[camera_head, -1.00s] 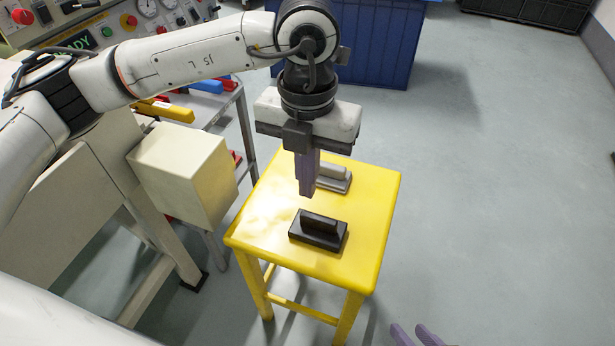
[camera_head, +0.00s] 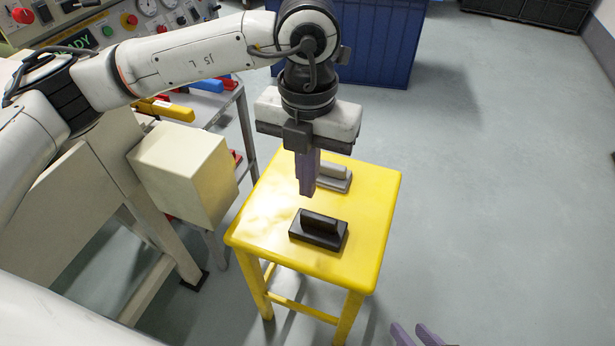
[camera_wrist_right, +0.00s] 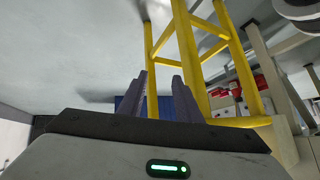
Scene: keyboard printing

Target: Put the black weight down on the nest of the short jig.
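The black weight (camera_head: 318,231), a dark block with an upright grip, stands on the near half of the yellow stool (camera_head: 265,225). A similar grey weight (camera_head: 338,178) stands behind it, partly hidden by my left gripper. My left gripper (camera_head: 307,192) points down over the stool, above and behind the black weight and apart from it. Its purple fingers overlap in this view, so their gap is hidden. My right gripper (camera_head: 416,334) shows at the bottom edge; in the right wrist view its fingers (camera_wrist_right: 160,76) stand apart with nothing between them. I cannot make out the short jig.
A rack (camera_head: 215,108) with yellow, blue and red pieces stands left of the stool, behind a cream box (camera_head: 185,170). A control panel (camera_head: 110,25) is at the back left. A blue bin (camera_head: 375,45) stands behind the stool. The floor (camera_head: 500,190) at right is clear.

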